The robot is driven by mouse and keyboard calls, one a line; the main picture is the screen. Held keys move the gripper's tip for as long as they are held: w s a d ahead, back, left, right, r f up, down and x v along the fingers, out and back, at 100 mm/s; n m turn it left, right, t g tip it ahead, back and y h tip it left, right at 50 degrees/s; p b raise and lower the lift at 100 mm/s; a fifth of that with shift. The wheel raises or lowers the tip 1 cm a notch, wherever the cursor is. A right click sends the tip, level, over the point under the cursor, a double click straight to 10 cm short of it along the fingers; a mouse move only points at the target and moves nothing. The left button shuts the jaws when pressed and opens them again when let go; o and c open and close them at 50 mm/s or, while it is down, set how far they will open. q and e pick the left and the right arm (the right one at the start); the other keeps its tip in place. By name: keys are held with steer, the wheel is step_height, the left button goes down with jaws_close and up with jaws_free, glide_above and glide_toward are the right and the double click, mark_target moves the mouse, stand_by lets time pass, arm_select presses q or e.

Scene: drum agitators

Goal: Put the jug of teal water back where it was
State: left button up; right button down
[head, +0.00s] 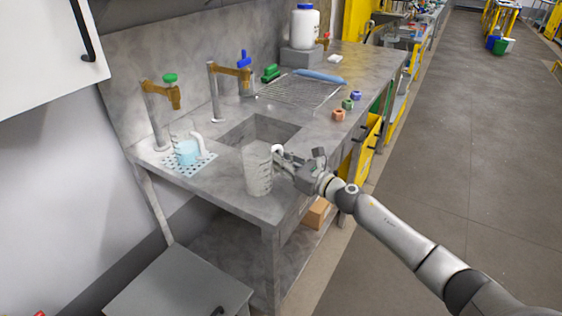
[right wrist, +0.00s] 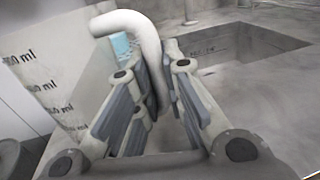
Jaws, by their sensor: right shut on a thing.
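A clear jug with teal water (head: 187,152) stands at the left end of the counter, on a perforated mat (head: 168,166); its teal also shows in the right wrist view (right wrist: 121,44). A second clear jug (head: 257,172) with ml marks, which looks empty, is at the counter's front edge. My right gripper (head: 283,160) is shut on this second jug's white handle (right wrist: 140,35). The jug is upright; I cannot tell whether its base touches the counter. Its marked wall fills the left of the right wrist view (right wrist: 45,85). My left gripper is not in view.
A sink (head: 258,132) lies behind the held jug. Taps with green (head: 170,78) and blue (head: 244,58) handles stand along the wall. A wire rack (head: 300,90), several coloured nuts (head: 338,115) and a white bottle (head: 305,25) are farther back.

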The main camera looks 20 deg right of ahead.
steer(key=shift+f, duration=0.1)
steer(key=c, duration=1.5)
jaws_free()
steer(key=shift+s, duration=0.15)
steer(key=shift+b+v, duration=1.4)
steer(key=shift+v, duration=4.5)
